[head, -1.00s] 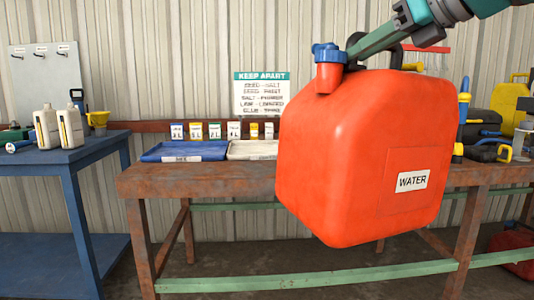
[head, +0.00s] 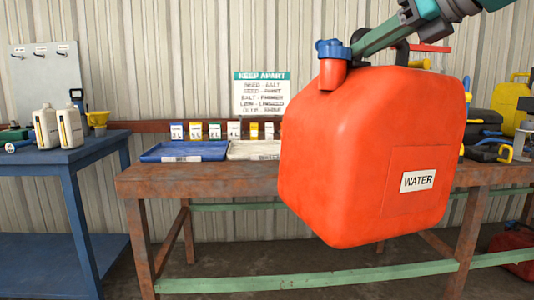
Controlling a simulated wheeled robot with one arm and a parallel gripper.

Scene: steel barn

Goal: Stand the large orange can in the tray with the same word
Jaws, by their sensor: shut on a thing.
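The large orange can (head: 345,160) has a blue cap and a white label reading WATER. It hangs in the air close to the camera, in front of the rusty table, roughly upright. My gripper (head: 385,38) comes in from the upper right and is shut on the can's dark top handle. A blue tray (head: 205,150) lies on the table to the left of the can; its front label is too small to read surely. A pale tray (head: 240,150) lies beside it, its right part and some of its label hidden behind the can.
The rusty table (head: 200,180) has a bare front strip left of the can. Small word cards (head: 196,131) stand behind the trays. A KEEP APART sign (head: 261,91) hangs on the wall. A blue bench (head: 75,158) with white bottles (head: 46,127) is at left. Black cases (head: 487,150) lie at right.

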